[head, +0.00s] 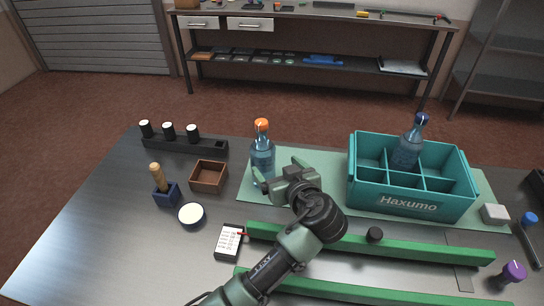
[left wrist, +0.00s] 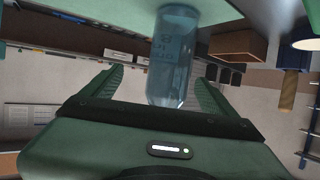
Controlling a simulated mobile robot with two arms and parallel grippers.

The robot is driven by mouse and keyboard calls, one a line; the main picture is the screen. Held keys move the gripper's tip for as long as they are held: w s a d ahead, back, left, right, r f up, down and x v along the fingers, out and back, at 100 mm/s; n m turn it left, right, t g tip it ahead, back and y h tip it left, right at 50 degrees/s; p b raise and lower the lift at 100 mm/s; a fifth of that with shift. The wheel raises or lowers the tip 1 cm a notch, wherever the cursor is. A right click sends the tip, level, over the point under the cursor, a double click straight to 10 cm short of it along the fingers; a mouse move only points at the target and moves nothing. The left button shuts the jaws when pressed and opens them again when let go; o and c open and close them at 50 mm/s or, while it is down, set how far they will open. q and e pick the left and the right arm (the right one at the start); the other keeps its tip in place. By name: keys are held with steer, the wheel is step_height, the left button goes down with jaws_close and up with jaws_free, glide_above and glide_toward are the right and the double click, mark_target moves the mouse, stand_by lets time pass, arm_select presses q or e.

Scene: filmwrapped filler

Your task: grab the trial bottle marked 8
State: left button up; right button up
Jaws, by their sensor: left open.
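A clear blue bottle with an orange cap (head: 262,155) stands upright on the pale green mat, left of the teal crate. My left gripper (head: 276,167) is open just in front of it, fingers pointing at it. In the left wrist view the bottle (left wrist: 173,55) shows between the two spread fingers (left wrist: 160,78), without visible grip; its faint markings are too blurred to read. A second bottle, with a dark blue cap (head: 408,150), stands in a compartment of the teal crate (head: 412,203); no number is legible on it. My right gripper is out of view.
A small brown box (head: 208,175), a black rack with dark, white-topped vials (head: 185,144), a blue stand with a wooden-handled tool (head: 166,192) and a round tin (head: 191,215) sit at left. Green rails (head: 420,249) run along the front. The table's left front is clear.

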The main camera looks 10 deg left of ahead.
mark_target(266, 166)
arm_select(q)
steer(key=shift+w+a+f, duration=0.1)
steer(key=shift+a+f, duration=0.15)
steer(key=shift+f, duration=0.05)
steer(key=a, duration=0.1)
steer(key=w+p, duration=0.1)
steer(key=a, duration=0.1)
steer(key=shift+w+a+f+p, duration=0.25)
steer(key=shift+a+f+p, duration=0.05)
steer(key=shift+a+f, duration=0.1)
steer(key=x, duration=0.1)
steer(key=p+x, duration=0.1)
steer(key=x, duration=0.1)
steer(key=shift+w+d+f, duration=0.1)
steer(key=shift+w+f, duration=0.05)
steer(key=shift+f, duration=0.25)
steer(key=shift+w+f, duration=0.1)
steer(key=shift+w, duration=0.05)
steer(key=c, duration=1.8)
jaws_close()
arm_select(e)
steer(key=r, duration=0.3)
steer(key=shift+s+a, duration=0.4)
